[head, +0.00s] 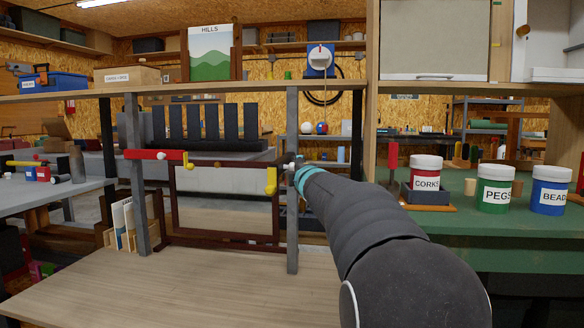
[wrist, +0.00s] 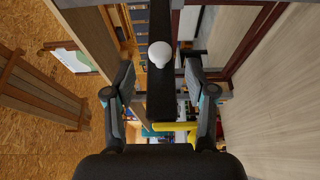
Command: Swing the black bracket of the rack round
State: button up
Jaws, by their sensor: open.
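The black bracket (head: 255,164) is a dark bar on the grey rack, at the right post (head: 292,215) in the head view. A yellow hook (head: 271,182) hangs by it. In the wrist view the black bracket (wrist: 161,95) runs down the middle, with a round white knob (wrist: 160,55) on its face and a yellow piece (wrist: 175,127) at its lower end. My gripper (wrist: 160,80) is open, with one finger on each side of the bar and small gaps showing. In the head view my gripper (head: 299,172) is at the right post, its fingers mostly hidden.
A red bracket (head: 140,154) with its own knob and yellow hook is on the left post (head: 134,190). A shelf (head: 275,87) crosses above the rack. Labelled jars, including corks (head: 426,173), stand at the right. The wooden bench top (head: 180,285) below is mostly clear.

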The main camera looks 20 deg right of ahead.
aim_at(292, 167)
jog(key=shift+p+x, duration=0.6)
jog(key=shift+x, duration=2.45)
grip_shut()
